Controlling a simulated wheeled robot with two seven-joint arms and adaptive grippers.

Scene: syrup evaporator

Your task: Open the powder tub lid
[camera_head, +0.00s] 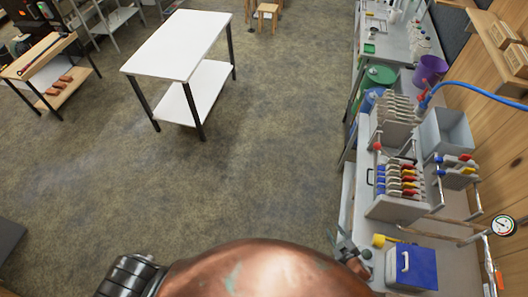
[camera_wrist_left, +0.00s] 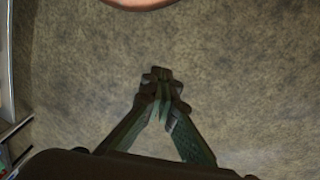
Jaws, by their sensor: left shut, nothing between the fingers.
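A box with a blue top and a white side with a handle (camera_head: 420,268) stands at the lower right in the head view. It may be the powder tub, but I cannot tell for sure; its top looks closed. My right gripper (camera_head: 352,254) is small and partly hidden at the bottom, just left of this box. I cannot see whether its fingers are apart. My left gripper (camera_wrist_left: 160,88) shows in the left wrist view, its fingertips together and empty above the bare floor. It is not visible in the head view.
A purple bucket (camera_head: 431,69) stands farther back. A white table (camera_head: 181,42) stands upper left. Open floor lies between.

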